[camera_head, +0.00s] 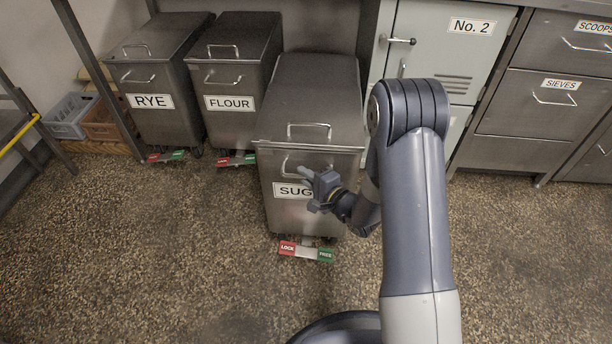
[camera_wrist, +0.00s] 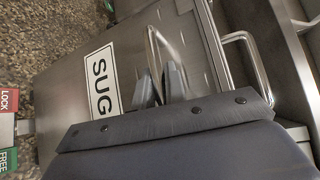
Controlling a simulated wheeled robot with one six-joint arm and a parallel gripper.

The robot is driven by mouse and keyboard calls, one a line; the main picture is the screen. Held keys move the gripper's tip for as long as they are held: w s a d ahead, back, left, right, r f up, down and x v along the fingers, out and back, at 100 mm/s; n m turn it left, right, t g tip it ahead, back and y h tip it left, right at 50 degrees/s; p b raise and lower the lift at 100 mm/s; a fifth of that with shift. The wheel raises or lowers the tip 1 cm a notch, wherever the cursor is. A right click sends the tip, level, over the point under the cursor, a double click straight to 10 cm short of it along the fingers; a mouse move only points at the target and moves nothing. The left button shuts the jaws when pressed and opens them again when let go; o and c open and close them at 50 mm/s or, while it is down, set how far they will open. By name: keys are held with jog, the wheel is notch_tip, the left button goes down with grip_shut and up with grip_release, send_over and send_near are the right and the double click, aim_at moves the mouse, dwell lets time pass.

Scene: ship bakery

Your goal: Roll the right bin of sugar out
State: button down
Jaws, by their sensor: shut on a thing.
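The sugar bin (camera_head: 283,222) is a grey metal bin with a sloped lid and a partly covered label reading "SUG". It stands farther forward than the two bins to its left. My gripper (camera_head: 307,174) is shut on the front handle (camera_head: 288,162) of this bin. In the wrist view the fingers (camera_wrist: 161,86) close around the handle bar (camera_wrist: 151,48) beside the label (camera_wrist: 102,80). A pedal (camera_head: 306,251) with a red LOCK end and a green FREE end sits at the bin's foot. The wheels are mostly hidden.
The flour bin (camera_head: 232,128) and rye bin (camera_head: 153,124) stand to the left, farther back. A pale No. 2 cabinet (camera_head: 436,50) and grey drawers (camera_head: 524,102) stand to the right. Crates (camera_head: 68,116) lie at far left. The speckled floor (camera_head: 180,240) in front is clear.

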jog(key=c, duration=1.5)
grip_release()
jog(key=shift+o, duration=0.2)
jog(key=p+v, duration=0.2)
jog(key=v, duration=0.9)
jog(key=shift+w+a, duration=0.15)
jog(key=shift+a, duration=0.05)
